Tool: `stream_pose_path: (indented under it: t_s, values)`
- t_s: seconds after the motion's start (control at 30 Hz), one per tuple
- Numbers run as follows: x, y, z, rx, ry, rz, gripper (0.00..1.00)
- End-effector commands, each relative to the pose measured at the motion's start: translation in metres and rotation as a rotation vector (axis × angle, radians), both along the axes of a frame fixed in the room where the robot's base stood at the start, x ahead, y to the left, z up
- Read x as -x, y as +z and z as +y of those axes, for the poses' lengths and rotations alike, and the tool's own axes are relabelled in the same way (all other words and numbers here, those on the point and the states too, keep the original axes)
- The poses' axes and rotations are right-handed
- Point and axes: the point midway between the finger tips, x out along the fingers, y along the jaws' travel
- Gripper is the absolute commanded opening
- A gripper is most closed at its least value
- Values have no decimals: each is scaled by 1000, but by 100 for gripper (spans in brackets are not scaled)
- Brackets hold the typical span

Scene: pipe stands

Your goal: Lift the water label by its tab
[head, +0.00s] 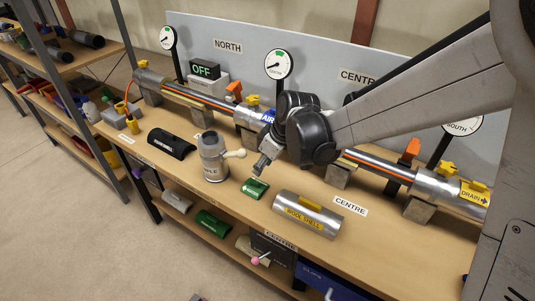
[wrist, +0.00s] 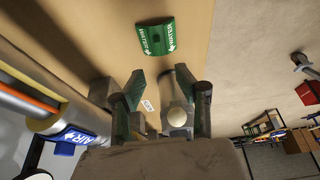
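The water label (head: 255,188) is a small curved green piece with white lettering, lying on the wooden bench. In the wrist view the water label (wrist: 155,37) is at the top centre, beyond my fingertips, with "WATER" readable on it. A darker raised strip along its middle looks like the tab. My gripper (head: 262,166) is above the bench, just behind and above the label in the head view. In the wrist view my gripper (wrist: 160,84) shows its two fingers apart with nothing between them. The gripper is not touching the label.
A grey canister (head: 212,160) with a pale side knob stands left of the label. A silver shell (head: 307,214) with a yellow tab lies to the right, a black shell (head: 171,143) further left. The pipe with the blue air label (head: 267,116) runs behind.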

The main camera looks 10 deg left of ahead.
Motion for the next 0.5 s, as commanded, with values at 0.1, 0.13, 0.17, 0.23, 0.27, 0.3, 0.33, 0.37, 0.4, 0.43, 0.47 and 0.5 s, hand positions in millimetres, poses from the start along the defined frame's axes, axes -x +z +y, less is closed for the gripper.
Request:
stream_pose_path:
  t_s: [0.1,0.13,0.17,0.23,0.27,0.3,0.33,0.37,0.4,0.43,0.47,0.5]
  values:
    - [-3,-19,7,0,0,0,32]
    - [-4,-23,8,0,-1,0,32]
    - [-5,-27,10,0,-1,0,32]
    - [-6,-34,12,0,-1,0,32]
    - [-6,-37,13,0,-1,0,32]
    - [-7,-40,14,0,-1,0,32]
    - [-7,-42,15,0,-1,0,32]
    - [-7,-43,15,0,-1,0,32]
    - [-7,-44,16,0,-1,0,32]
    - [-7,-45,16,0,-1,0,32]
    - [-7,-46,16,0,-1,0,32]
    - [-8,-48,17,0,-1,0,32]
